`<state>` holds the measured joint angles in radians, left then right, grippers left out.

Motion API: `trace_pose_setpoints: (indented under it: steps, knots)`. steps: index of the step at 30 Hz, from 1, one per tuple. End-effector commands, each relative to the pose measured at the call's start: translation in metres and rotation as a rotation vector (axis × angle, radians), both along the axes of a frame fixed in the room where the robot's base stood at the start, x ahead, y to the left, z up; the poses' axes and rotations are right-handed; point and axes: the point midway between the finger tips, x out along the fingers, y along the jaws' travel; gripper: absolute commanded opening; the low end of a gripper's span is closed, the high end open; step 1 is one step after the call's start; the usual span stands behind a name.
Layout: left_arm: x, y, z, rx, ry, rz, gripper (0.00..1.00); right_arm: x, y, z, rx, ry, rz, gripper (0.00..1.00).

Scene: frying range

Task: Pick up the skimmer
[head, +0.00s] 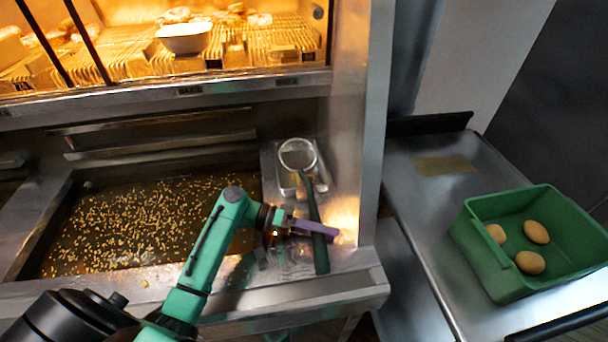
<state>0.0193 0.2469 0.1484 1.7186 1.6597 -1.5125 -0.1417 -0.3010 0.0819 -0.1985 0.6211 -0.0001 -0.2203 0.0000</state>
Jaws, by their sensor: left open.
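The skimmer lies at the right end of the fryer counter. Its round wire head (297,154) rests over a small metal tray (320,180), and its long dark green handle (321,256) runs toward the counter's front edge. My left gripper (324,231) is open at the middle of the handle, with its purple fingers reaching across it from the left. I cannot tell whether the fingers straddle the handle or touch it. My right gripper is not in view.
A fryer vat (130,225) with floating bits lies left of the skimmer. A heated shelf holds a white bowl (184,38) above. A steel post (353,120) stands just right of the skimmer. A green crate (482,262) with potatoes sits on the right-hand table.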

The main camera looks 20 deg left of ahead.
Motion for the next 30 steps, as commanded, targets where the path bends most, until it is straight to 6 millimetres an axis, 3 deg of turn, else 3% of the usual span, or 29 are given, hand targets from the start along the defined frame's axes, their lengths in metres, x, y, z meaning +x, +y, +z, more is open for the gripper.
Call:
trace_pose_setpoints:
  steps: [7, 12, 13, 30]
  knots:
    - [0.0011, -0.0054, -0.0023, 0.001, 0.0, 0.0, 0.68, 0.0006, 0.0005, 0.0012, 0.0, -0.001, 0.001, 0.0]
    - [0.001, -0.0052, -0.0022, 0.001, 0.0, 0.0, 0.03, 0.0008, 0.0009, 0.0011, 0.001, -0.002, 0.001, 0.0]
    - [0.001, -0.005, -0.0022, 0.001, 0.0, 0.0, 0.0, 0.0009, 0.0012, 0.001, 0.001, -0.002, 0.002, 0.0]
    - [0.0008, -0.0048, -0.0025, 0.001, 0.001, 0.0, 0.0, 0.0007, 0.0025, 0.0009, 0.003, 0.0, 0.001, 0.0]
